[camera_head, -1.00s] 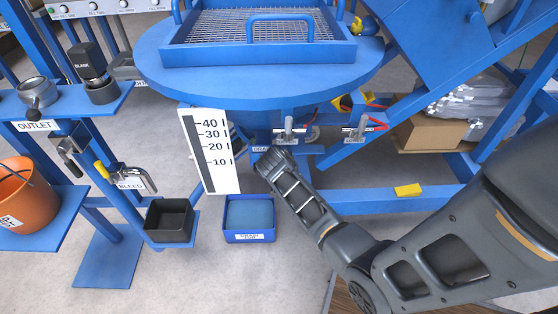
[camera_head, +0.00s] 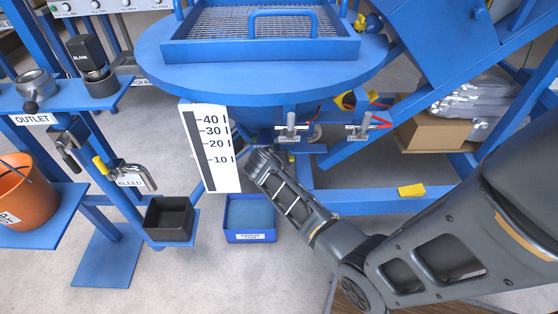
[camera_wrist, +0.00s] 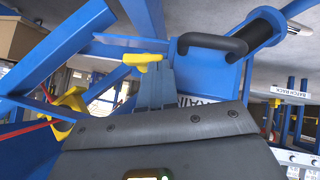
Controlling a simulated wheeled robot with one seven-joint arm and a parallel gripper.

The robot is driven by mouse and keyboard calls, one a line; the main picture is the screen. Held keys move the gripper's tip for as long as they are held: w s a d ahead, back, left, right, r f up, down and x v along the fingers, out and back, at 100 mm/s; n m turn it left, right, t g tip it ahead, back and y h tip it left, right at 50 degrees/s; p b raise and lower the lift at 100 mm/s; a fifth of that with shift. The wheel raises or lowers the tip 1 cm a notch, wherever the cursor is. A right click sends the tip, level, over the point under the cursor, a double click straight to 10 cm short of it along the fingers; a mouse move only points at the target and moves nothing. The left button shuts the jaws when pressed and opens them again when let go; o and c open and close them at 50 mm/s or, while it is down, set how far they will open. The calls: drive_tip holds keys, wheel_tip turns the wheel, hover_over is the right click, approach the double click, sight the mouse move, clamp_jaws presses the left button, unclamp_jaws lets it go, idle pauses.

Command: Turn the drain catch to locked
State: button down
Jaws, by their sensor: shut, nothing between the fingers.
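A yellow handle (camera_wrist: 143,61), which looks like the drain catch, shows in the wrist view just beyond my fingertips. A white label ending in "RAIN" (camera_wrist: 193,108) sits beside it, partly hidden by my gripper. My gripper (camera_wrist: 153,75) is shut and empty, its tips close to the yellow handle; I cannot tell whether they touch. In the head view my gripper (camera_head: 255,156) is below the round blue vessel (camera_head: 200,80), and the catch is hidden there by my arm and the vessel.
A black bent handle (camera_wrist: 212,44) is close to the right of my fingers in the wrist view. A white level scale (camera_head: 211,150) stands just left of my gripper in the head view.

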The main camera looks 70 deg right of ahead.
drive_tip(key=shift+w+a+f+n+g+h+b, duration=0.1)
drive_tip(key=shift+w+f+n+g+h+b, duration=0.25)
drive_tip(key=shift+g+b, duration=0.4)
drive_tip(key=shift+f+n+g+h+b, duration=0.4)
drive_tip(key=shift+n+g+h+b, duration=0.25)
drive_tip(key=shift+b, duration=0.25)
drive_tip(key=shift+w+a+f+b, duration=0.15)
drive_tip(key=shift+f+b, duration=0.25)
drive_tip(key=shift+b, duration=0.25)
idle(2.7)
drive_tip(key=shift+r+p, duration=0.7)
drive_tip(key=shift+r, duration=0.15)
